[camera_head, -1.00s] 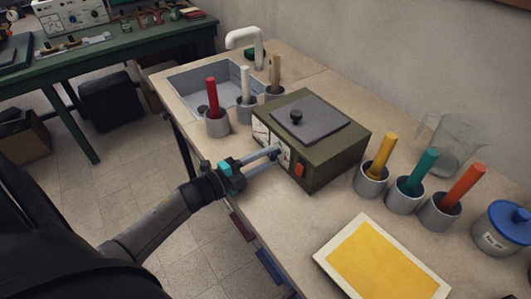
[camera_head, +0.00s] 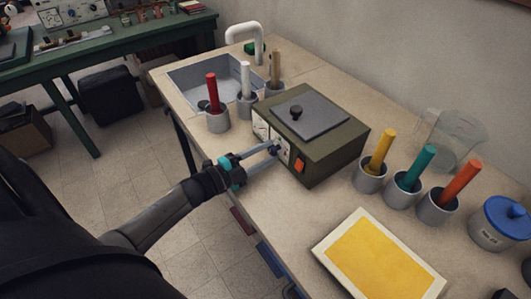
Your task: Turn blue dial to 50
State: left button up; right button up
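An olive-green box (camera_head: 333,157) with a grey lid plate and black knob stands on the counter. Its front panel (camera_head: 261,128) has white dial faces and an orange switch (camera_head: 299,166). The blue dial is small and largely hidden at the tips of my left gripper (camera_head: 276,150), so I cannot read its setting. The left gripper's two fingers reach the front panel from the left with a visible gap between them, and look open around or just before the dial. My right gripper is not in view.
Cups with red, white and tan sticks stand behind the box, by the sink (camera_head: 200,85). Cups with yellow, teal and orange sticks, a glass jug (camera_head: 455,140) and a blue-lidded jar (camera_head: 500,225) are on the right. A yellow-centred panel (camera_head: 380,262) lies in front.

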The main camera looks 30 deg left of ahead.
pick_arm(q)
jog(key=o, duration=0.3)
jog(key=v, duration=1.5)
jog(key=shift+s+p, duration=0.15)
jog(key=shift+p, duration=0.2)
jog(key=s+f+n+g+y, duration=0.3)
jog(key=f+n+y, duration=0.15)
jog(key=f, duration=0.75)
jog(key=s+f+n+g+y, duration=0.35)
jog(key=f+n, duration=0.25)
jog(key=f, duration=0.5)
jog(key=s+d+f+n+g, duration=0.1)
jog(key=s+d+f+g, duration=0.2)
jog(key=s+d+f, duration=0.2)
jog(key=s+d+f+n+g, duration=0.2)
jog(key=s+d+f+g, duration=0.1)
jog(key=s, duration=0.5)
jog(key=s+d+f+n+g+h+b, duration=0.1)
jog(key=s+d+f+g, duration=0.2)
jog(key=s+d+f, duration=0.3)
jog(key=shift+s+d+f, duration=0.3)
jog(key=shift+s+f, duration=0.2)
jog(key=shift+f, duration=0.35)
